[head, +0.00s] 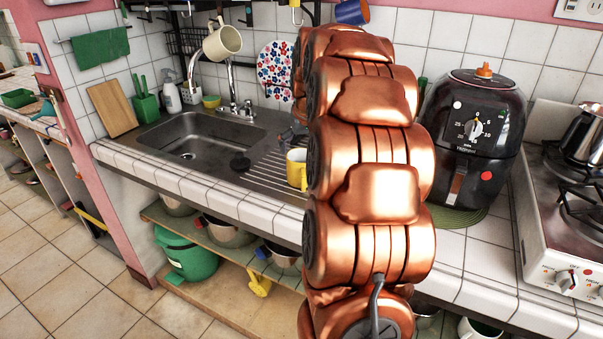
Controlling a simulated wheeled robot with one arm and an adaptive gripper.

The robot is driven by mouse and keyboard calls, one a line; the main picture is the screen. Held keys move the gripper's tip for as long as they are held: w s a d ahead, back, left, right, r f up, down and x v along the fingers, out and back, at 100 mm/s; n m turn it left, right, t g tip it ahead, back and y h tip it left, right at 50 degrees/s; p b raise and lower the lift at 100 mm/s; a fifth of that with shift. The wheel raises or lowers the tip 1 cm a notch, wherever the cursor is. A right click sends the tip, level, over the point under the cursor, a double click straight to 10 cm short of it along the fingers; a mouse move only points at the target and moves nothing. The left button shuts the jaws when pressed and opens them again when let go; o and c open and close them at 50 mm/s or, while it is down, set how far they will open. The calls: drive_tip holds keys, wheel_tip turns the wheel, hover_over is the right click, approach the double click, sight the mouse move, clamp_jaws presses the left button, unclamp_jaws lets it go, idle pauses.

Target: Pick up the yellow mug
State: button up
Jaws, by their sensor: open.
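The yellow mug (296,170) stands on the ridged metal drainboard (262,172) to the right of the sink basin. My copper-coloured arm rises through the middle of the head view and hides the mug's right side. What shows of the mug looks upright, with a pale inside. I cannot make out my gripper; the arm links block the view toward its end. Whether anything touches the mug on its hidden side cannot be seen.
The sink (190,140) and its faucet (235,90) lie left of the mug. A cream mug (226,40) and a blue mug (352,12) hang above. A black air fryer (475,135) stands right of my arm, beside a stove (570,230). Pots and a green bucket (188,254) sit below.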

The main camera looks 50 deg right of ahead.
sight(301, 161)
drive_tip(key=shift+a+p+x, duration=0.15)
drive_tip(key=shift+p+x, duration=0.25)
drive_tip(key=shift+x, duration=1.25)
drive_tip(key=shift+a+p+x, duration=0.15)
drive_tip(key=shift+p+x, duration=0.25)
drive_tip(key=shift+x, duration=1.25)
drive_tip(key=shift+s+f, duration=0.1)
drive_tip(key=shift+s, duration=0.05)
drive_tip(key=shift+c, duration=0.4)
drive_tip(key=c, duration=1.1)
drive_tip(key=shift+o, duration=0.2)
